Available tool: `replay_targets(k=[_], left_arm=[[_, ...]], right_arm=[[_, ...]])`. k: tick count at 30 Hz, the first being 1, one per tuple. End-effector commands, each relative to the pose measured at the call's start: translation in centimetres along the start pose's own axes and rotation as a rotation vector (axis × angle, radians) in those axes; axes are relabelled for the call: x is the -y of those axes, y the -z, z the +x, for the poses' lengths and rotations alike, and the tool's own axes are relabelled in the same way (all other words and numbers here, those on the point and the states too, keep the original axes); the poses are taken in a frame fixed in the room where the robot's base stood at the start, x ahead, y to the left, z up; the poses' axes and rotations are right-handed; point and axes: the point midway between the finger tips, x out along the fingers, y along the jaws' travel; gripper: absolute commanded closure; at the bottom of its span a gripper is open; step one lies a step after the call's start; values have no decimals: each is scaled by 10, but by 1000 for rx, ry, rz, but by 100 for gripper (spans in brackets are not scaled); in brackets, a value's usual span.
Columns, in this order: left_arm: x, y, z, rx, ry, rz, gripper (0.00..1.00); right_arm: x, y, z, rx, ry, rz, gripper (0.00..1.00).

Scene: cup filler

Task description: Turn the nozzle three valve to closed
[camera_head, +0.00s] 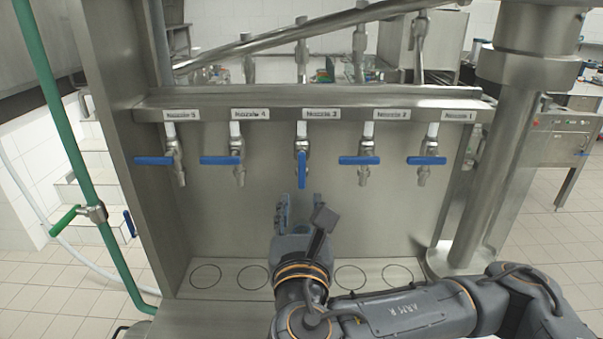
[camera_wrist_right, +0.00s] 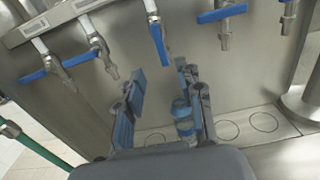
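The nozzle three valve has a blue handle (camera_head: 301,170) that points straight down, under the middle label on the steel cup filler. In the right wrist view the same handle (camera_wrist_right: 158,42) hangs above and beyond my fingers. My right gripper (camera_head: 297,208) is below this valve, with its fingers pointing up and a gap between them. In the wrist view the gripper (camera_wrist_right: 163,92) is open, its fingers apart and not touching the handle. My left gripper is not in view.
The nozzle five handle (camera_head: 154,161), nozzle four handle (camera_head: 220,160), nozzle two handle (camera_head: 360,160) and nozzle one handle (camera_head: 427,160) are all horizontal. A steel post (camera_head: 497,150) stands at right, a green pipe (camera_head: 75,145) at left.

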Motion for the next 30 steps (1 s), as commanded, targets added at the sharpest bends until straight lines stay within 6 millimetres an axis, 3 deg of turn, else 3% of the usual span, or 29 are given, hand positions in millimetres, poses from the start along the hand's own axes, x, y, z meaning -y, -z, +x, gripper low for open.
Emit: replay_targets(k=[5, 12, 17, 26, 30], left_arm=[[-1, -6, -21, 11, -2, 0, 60], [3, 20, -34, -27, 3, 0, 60], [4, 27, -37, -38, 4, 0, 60], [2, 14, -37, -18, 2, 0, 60], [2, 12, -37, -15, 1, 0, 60]], right_arm=[[2, -4, 41, -2, 8, -2, 63], [1, -3, 80, -2, 3, -1, 63], [1, -1, 91, -2, 1, 0, 63], [1, 0, 94, -2, 1, 1, 63], [1, 0, 94, -2, 1, 1, 88]])
